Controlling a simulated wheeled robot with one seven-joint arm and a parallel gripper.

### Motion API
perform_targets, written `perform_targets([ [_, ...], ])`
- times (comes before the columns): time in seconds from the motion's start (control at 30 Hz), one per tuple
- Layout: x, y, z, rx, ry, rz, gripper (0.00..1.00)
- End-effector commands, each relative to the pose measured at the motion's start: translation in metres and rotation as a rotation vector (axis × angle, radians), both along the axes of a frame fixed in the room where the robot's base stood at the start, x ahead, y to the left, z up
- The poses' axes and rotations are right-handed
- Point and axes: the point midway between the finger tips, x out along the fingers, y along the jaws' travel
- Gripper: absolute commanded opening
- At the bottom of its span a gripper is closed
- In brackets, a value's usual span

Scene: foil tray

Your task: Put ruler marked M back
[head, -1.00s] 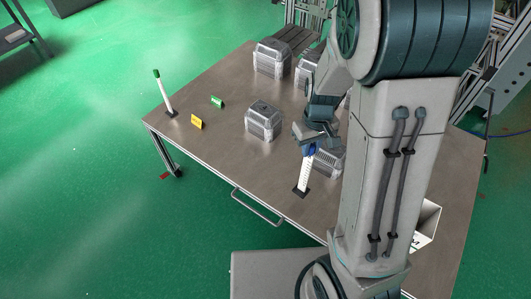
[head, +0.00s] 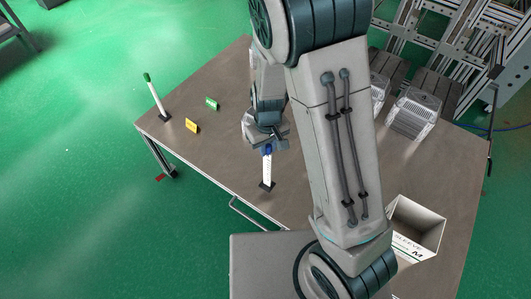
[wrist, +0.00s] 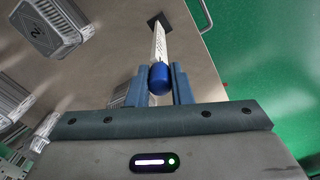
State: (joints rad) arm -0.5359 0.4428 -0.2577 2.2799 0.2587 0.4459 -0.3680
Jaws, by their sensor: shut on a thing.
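My gripper (head: 267,143) is shut on a white ruler (head: 267,168) with a blue top and a dark square foot. The ruler hangs nearly upright, foot down, over the front part of the table. I cannot tell whether its foot touches the table. In the wrist view the blue top (wrist: 160,79) sits between my fingers (wrist: 159,88), with the white strip and dark foot beyond. Any letter on the ruler is too small to read. An open white box (head: 418,228) at the right front reads "SLEEVE" and "M" on its side. Its inside is partly visible.
A green-topped white ruler (head: 154,96) stands at the table's left, beside a yellow card (head: 192,126) and a green card (head: 211,104).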

Motion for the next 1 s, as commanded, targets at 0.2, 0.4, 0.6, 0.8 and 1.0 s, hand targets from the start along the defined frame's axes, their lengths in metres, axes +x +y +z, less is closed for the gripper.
perform_targets([
  [0.2,0.001,0.006,-0.015,-0.001,0.002,-0.001,0.0],
  [0.4,0.001,0.006,-0.039,0.0,0.001,-0.001,0.0],
  [0.6,0.002,0.006,-0.044,0.001,-0.002,-0.001,0.0],
  [0.8,0.001,0.006,-0.046,0.001,-0.002,-0.001,0.0],
  [1.0,0.001,0.006,-0.047,0.0,-0.001,-0.001,0.41],
])
